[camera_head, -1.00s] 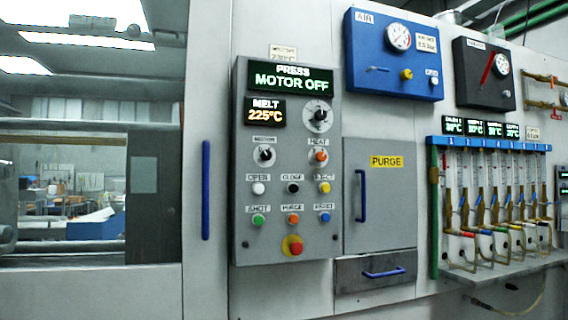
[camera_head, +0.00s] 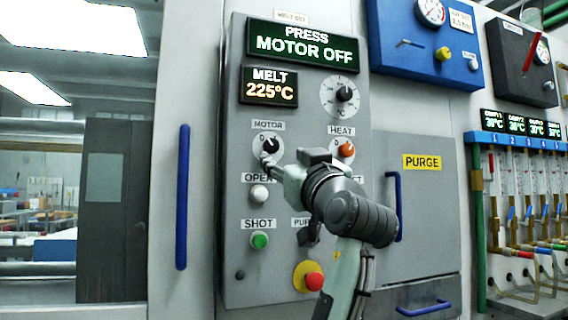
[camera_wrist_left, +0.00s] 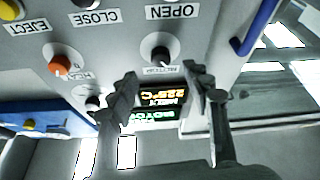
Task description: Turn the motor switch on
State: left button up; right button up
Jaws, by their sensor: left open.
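The motor switch (camera_head: 268,146) is a black rotary knob on a white plate under the label MOTOR, on the grey press panel (camera_head: 232,200). The display (camera_head: 303,46) above reads PRESS MOTOR OFF. My left gripper (camera_head: 268,166) is in front of the panel, its fingertips close below the knob in the head view. In the left wrist view, which is upside down, the gripper (camera_wrist_left: 162,78) is open and empty, and the knob (camera_wrist_left: 160,54) shows just beyond the gap between the fingertips. I cannot tell whether they touch it. My right gripper is not in view.
An orange HEAT knob (camera_head: 346,149) sits to the right of the motor switch. A white OPEN button (camera_head: 258,194), a green SHOT button (camera_head: 260,240) and a red mushroom button (camera_head: 314,281) are below. My arm hides other buttons. A blue handle (camera_head: 182,197) stands at the left.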

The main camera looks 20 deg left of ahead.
aim_at(272, 146)
pick_arm(q)
jog(key=x, duration=0.2)
jog(key=p+x, duration=0.1)
jog(key=x, duration=0.3)
jog(key=shift+w+a+r+p, duration=0.1)
jog(key=shift+a+r+p, duration=0.05)
jog(key=shift+r+p, duration=0.2)
jog(key=shift+w+a+r, duration=0.1)
jog(key=shift+w+a, duration=0.2)
jog(key=shift+w, duration=0.1)
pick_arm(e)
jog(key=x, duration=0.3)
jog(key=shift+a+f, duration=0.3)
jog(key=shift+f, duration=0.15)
pick_arm(q)
grip_shut()
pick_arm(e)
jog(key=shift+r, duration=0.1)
